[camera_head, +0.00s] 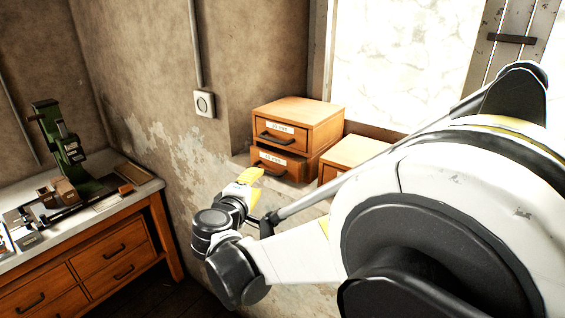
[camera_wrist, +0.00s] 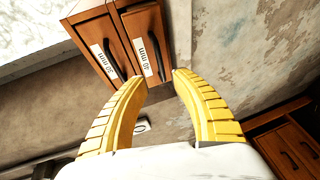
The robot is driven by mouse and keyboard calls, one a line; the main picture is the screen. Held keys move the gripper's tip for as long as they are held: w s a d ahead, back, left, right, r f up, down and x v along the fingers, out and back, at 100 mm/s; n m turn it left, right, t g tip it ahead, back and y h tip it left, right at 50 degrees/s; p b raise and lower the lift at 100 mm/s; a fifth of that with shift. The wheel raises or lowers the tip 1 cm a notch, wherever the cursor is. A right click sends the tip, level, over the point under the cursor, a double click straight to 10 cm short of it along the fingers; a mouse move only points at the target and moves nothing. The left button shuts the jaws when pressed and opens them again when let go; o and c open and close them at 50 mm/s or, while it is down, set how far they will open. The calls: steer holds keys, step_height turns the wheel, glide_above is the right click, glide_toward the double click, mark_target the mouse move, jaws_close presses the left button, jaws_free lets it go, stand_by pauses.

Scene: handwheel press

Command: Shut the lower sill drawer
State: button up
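A small orange wooden cabinet (camera_head: 322,125) with two drawers stands on the window sill. Its lower drawer (camera_head: 277,166) appears to stand a little proud of the upper drawer (camera_head: 280,137). In the wrist view the lower drawer (camera_wrist: 147,45) is labelled 40 mm and the upper drawer (camera_wrist: 100,52) 30 mm, each with a dark handle. My gripper (camera_head: 252,175) is in front of and just below the lower drawer. In the wrist view its yellow fingers (camera_wrist: 160,78) are apart with nothing between them. Part of the lower drawer front is hidden behind the left finger; contact cannot be told.
Another orange box (camera_head: 350,152) stands right of the cabinet, partly hidden by my arm. A workbench (camera_head: 100,238) with drawers and a green press (camera_head: 62,145) stands at the left. A wall switch (camera_head: 204,103) is left of the cabinet.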

mark_target(265, 172)
steer(key=b+x, duration=0.1)
steer(key=x, duration=0.8)
steer(key=shift+w+b, duration=0.2)
steer(key=shift+b, duration=0.2)
jaws_close()
